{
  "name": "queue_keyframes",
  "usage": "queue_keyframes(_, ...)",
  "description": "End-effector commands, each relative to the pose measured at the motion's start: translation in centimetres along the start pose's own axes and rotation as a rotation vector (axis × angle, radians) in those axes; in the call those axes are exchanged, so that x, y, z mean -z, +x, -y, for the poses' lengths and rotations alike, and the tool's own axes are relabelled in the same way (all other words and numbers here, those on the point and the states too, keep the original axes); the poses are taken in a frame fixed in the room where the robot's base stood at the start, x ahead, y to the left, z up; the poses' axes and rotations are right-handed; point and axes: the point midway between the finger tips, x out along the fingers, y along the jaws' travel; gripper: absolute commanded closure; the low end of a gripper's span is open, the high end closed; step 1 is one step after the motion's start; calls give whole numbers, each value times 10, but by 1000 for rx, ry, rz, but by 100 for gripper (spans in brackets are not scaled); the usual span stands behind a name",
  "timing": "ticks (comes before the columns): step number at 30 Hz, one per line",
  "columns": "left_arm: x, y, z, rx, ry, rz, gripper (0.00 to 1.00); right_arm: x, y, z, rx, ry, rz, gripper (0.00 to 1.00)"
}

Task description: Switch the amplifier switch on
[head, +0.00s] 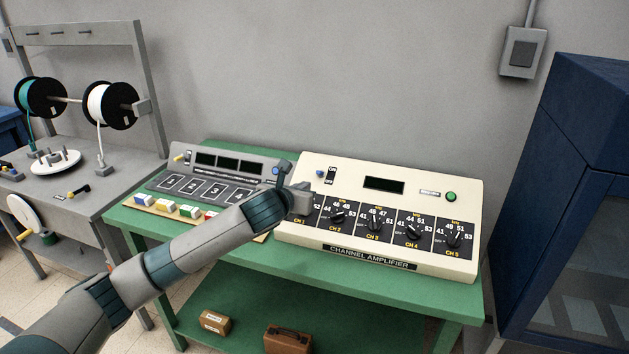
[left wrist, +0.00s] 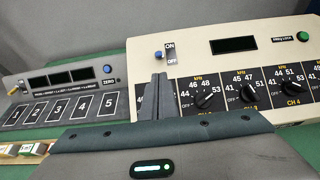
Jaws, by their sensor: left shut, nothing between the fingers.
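The channel amplifier (head: 400,180) is a cream box with a sloped face on the green table. I cannot tell which way the switch is set. My left gripper (head: 301,194) is shut and empty over the amplifier's left edge, below and left of the switch. My right gripper is out of view.
A grey control panel (head: 222,161) with numbered pads and a blue ZERO button stands to the left. The amplifier's row of channel knobs (head: 375,224) lies below the switch. A green round button (head: 451,196) is at the right. A blue cabinet (head: 572,150) stands beyond.

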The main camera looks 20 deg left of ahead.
Motion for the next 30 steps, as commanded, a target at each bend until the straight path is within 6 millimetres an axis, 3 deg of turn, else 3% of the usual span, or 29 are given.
queue_keyframes(14,-1,10,0,0,-5,-2,100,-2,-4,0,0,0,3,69)
queue_keyframes(30,-1,74,0,-1,-6,-1,100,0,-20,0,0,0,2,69)
